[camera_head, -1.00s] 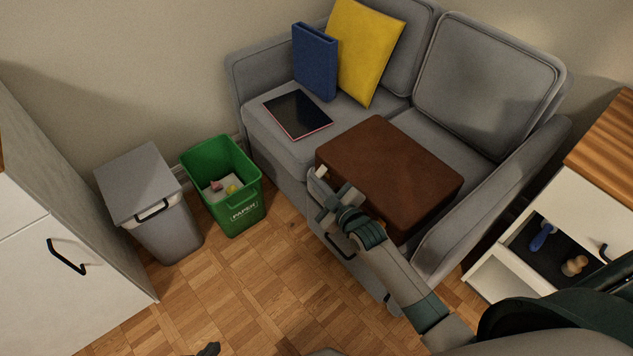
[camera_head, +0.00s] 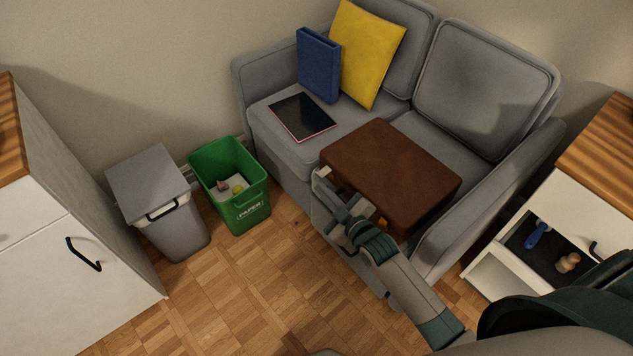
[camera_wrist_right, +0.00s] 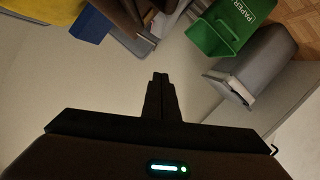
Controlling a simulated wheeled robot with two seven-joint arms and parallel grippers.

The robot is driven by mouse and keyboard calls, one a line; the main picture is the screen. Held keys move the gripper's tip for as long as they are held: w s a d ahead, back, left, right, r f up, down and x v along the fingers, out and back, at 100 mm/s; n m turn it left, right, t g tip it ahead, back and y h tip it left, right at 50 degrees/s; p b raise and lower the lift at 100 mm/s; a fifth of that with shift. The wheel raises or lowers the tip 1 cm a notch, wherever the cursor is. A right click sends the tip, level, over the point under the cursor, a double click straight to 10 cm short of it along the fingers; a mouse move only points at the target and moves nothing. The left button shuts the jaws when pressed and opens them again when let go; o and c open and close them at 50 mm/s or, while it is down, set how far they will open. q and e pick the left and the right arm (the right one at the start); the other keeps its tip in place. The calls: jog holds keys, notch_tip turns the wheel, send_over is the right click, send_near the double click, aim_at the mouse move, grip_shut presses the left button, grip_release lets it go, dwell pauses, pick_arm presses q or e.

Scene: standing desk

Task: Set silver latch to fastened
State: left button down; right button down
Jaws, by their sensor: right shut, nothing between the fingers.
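A brown case (camera_head: 390,172) lies flat and closed on the front of the grey sofa seat. My right gripper (camera_head: 323,176) is at the case's front left corner, with its arm along the front side. Its fingers (camera_wrist_right: 161,93) are together and empty in the right wrist view. A small yellowish fitting (camera_head: 383,223) shows on the case's front side, partly behind my arm. I cannot make out the silver latch or its setting; my gripper and arm cover much of that side. The case's brown edge (camera_wrist_right: 122,14) shows at the top of the wrist view. My left gripper is out of view.
The sofa (camera_head: 282,150) also holds a dark tablet (camera_head: 302,117), a blue binder (camera_head: 319,66) and a yellow cushion (camera_head: 369,55). A green paper bin (camera_head: 243,208) and a grey bin (camera_head: 166,220) stand left. An open drawer (camera_head: 520,250) is right. Floor in front is clear.

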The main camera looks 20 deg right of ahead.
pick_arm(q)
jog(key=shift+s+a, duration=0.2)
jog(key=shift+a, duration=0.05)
pick_arm(e)
jog(key=shift+v, duration=2.35)
